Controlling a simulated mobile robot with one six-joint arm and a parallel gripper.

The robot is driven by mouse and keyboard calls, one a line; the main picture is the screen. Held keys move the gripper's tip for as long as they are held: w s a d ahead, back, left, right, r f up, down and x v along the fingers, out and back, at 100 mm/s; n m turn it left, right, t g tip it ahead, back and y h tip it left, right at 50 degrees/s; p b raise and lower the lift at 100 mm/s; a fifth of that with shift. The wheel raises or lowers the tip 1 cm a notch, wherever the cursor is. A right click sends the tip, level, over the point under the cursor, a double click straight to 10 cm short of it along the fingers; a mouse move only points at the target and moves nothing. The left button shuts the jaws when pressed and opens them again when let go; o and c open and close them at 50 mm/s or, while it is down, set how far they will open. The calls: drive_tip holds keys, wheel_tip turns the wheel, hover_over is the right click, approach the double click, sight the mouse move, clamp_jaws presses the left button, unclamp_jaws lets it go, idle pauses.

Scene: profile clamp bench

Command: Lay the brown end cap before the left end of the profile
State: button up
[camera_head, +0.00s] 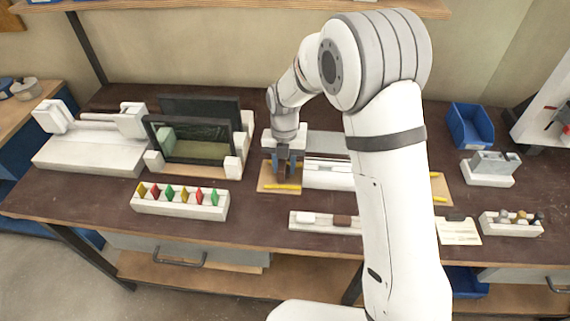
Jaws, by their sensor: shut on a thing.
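The white profile (328,173) lies on a wooden board, and its right part is hidden behind my arm. My gripper (285,178) points down just off the profile's left end, over the bare left part of the board. It is shut on the small brown end cap (284,168), which is mostly hidden between the fingers. I cannot tell whether the cap touches the board. A white tray (322,230) in front holds a white piece (307,218) and another brown piece (343,220).
Yellow strips (283,187) lie on the board near my gripper. A white rack of coloured pieces (180,208) stands front left, and a dark-framed fixture (190,150) is behind it. A blue bin (470,126) and a grey block stand (490,170) are at right.

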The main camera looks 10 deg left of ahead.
drive_tip(key=shift+f, duration=0.25)
drive_tip(key=o, duration=1)
drive_tip(key=shift+o, duration=0.2)
drive_tip(key=shift+r, duration=0.1)
drive_tip(key=shift+r+p, duration=2.1)
drive_tip(key=shift+r, duration=1.85)
